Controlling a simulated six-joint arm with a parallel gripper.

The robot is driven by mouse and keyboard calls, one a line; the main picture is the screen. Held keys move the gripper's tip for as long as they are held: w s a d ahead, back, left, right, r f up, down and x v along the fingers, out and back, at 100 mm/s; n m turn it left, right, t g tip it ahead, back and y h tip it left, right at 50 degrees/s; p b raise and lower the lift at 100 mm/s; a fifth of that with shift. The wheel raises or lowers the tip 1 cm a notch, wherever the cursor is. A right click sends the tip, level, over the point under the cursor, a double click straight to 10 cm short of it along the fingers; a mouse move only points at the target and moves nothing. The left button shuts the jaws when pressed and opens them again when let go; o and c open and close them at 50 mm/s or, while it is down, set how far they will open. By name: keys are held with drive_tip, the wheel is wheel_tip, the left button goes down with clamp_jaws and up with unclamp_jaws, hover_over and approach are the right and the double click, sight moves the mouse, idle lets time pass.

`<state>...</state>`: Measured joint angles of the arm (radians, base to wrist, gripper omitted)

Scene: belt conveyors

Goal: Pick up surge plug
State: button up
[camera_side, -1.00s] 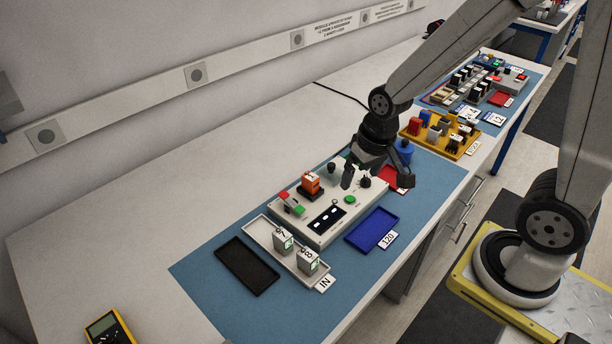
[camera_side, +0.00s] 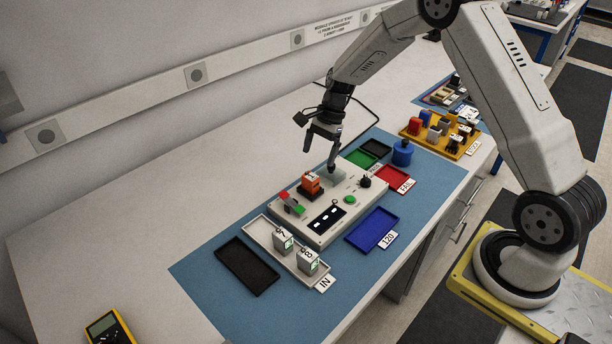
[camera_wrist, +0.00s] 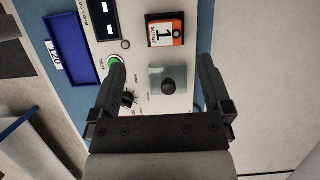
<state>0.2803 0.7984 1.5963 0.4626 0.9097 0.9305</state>
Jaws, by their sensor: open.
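A test box (camera_side: 308,228) carries an orange module marked 1 (camera_side: 311,183), upright in its black socket; it also shows in the wrist view (camera_wrist: 166,31). Two grey plugs marked 7 (camera_side: 282,241) and 8 (camera_side: 307,261) stand in the white IN tray (camera_side: 262,228). My gripper (camera_side: 321,158) is open and empty, fingers pointing down above the box, behind and right of the orange module. In the wrist view my fingers lie either side of a clear square plate with a black knob (camera_wrist: 168,86).
A black tray (camera_side: 247,266) lies left, a blue tray (camera_side: 372,229) in front of the box. Red (camera_side: 391,178) and green (camera_side: 360,158) trays and a blue pot (camera_side: 402,152) stand right. A yellow rack of plugs (camera_side: 440,134) is farther right. The bench's left part is mostly clear.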

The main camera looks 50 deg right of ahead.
sight(310, 176)
drive_tip(key=shift+w+d+f+m, duration=0.15)
drive_tip(key=shift+w+m, duration=0.05)
drive_tip(key=shift+m, duration=0.1)
drive_tip(key=shift+f, duration=0.1)
drive_tip(key=shift+x, duration=1.25)
drive_tip(key=shift+f, duration=0.1)
drive_tip(key=shift+x, duration=2.5)
drive_tip(key=shift+w, duration=0.1)
clamp_jaws()
drive_tip(key=shift+r, duration=0.25)
